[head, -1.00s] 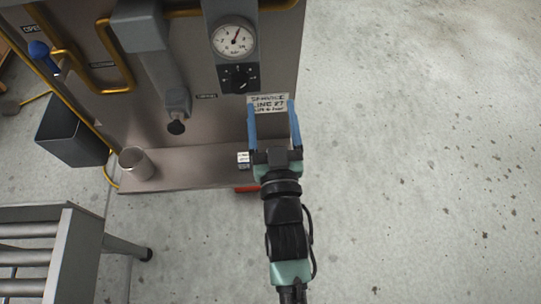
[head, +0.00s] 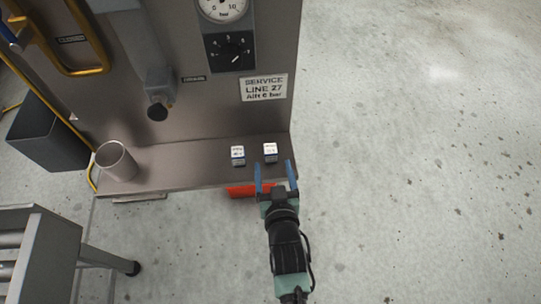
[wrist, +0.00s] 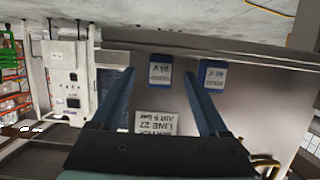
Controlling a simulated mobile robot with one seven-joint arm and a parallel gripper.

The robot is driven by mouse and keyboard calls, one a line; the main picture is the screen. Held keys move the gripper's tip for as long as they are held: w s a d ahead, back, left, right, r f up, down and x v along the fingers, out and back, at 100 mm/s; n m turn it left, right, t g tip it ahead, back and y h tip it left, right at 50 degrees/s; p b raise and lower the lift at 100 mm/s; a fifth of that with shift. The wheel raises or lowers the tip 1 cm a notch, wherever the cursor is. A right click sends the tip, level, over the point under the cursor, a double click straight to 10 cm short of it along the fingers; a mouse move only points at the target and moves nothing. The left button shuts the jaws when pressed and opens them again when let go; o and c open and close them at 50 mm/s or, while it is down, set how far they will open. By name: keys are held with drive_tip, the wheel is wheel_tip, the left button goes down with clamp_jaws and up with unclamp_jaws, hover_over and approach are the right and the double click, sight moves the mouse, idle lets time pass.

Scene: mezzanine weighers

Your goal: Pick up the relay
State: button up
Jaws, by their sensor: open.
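Two small blue blocks with white printed labels stand on the steel ledge (head: 190,172); both look like relays. The left block (head: 238,155) and the right block (head: 270,152) are a short gap apart. They show in the wrist view as well, the right block (wrist: 160,71) between my fingers' lines and the left block (wrist: 212,75) beyond one finger. The label print is too small to read. My gripper (head: 274,171) is open and empty, at the ledge's front edge just before the right block. Its two blue fingers (wrist: 159,78) show in the wrist view.
A metal cup (head: 116,162) stands on the ledge's left end. Behind are a panel with a gauge (head: 222,8), a dial (head: 230,52), a valve knob (head: 158,110) and a service sign (head: 264,88). A red item (head: 250,190) is under the ledge. Floor at right is clear.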

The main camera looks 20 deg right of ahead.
sight(271, 158)
drive_tip(key=b+x, duration=0.1)
drive_tip(key=x, duration=0.1)
drive_tip(key=b+x, duration=0.2)
drive_tip(key=x, duration=0.1)
drive_tip(key=shift+w+r, duration=0.35)
drive_tip(key=shift+w, duration=0.05)
clamp_jaws()
